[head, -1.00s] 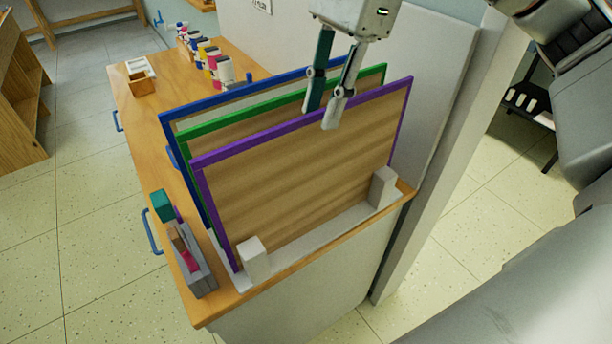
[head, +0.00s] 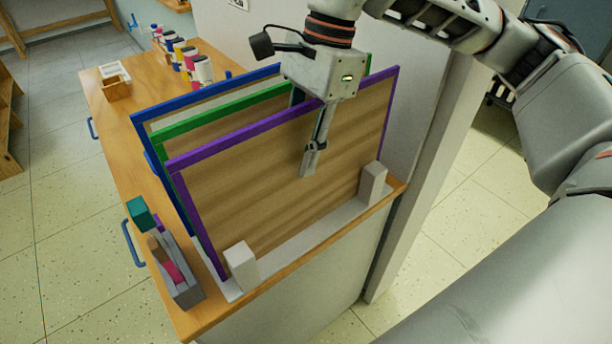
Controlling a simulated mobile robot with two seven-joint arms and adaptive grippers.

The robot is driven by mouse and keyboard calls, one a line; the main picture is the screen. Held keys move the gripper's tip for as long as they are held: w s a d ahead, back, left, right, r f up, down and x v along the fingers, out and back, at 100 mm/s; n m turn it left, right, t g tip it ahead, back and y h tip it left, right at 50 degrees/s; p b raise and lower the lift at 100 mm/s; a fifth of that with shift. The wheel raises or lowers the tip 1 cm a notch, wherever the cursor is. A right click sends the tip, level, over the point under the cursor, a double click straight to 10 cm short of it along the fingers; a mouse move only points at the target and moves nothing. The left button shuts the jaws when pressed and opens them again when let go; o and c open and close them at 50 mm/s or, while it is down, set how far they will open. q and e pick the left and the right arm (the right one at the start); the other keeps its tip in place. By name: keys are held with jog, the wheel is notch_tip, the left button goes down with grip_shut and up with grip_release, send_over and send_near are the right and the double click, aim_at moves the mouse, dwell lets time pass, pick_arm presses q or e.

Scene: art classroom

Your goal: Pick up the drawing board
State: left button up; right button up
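Three framed drawing boards stand upright, one behind another, in a pale rack (head: 300,240) on the cabinet's near end. The front board (head: 260,200) has a purple frame and a brown wooden face. Behind it are a green-framed board (head: 215,115) and a blue-framed board (head: 150,118). My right gripper (head: 305,145) comes down from above and straddles the purple board's top edge. One finger is in front of its face; the other goes behind it, its tip hidden. The fingers look apart, still open. My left gripper is out of view.
A grey holder (head: 186,292) with small coloured blocks stands left of the rack. Bottles (head: 190,62) and a small wooden box (head: 116,88) are farther back on the wooden cabinet top (head: 120,135). A white wall panel lies close on the right.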

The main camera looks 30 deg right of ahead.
aim_at(296, 107)
grip_shut()
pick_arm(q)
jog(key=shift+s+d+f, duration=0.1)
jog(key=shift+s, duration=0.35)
pick_arm(e)
jog(key=shift+r, duration=0.2)
notch_tip(296, 107, up, 10)
jog(key=shift+f+p, duration=0.1)
jog(key=shift+p, duration=0.65)
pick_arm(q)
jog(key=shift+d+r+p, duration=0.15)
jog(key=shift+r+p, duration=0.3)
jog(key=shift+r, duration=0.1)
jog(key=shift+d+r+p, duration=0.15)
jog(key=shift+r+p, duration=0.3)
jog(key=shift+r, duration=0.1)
pick_arm(e)
notch_tip(296, 107, up, 10)
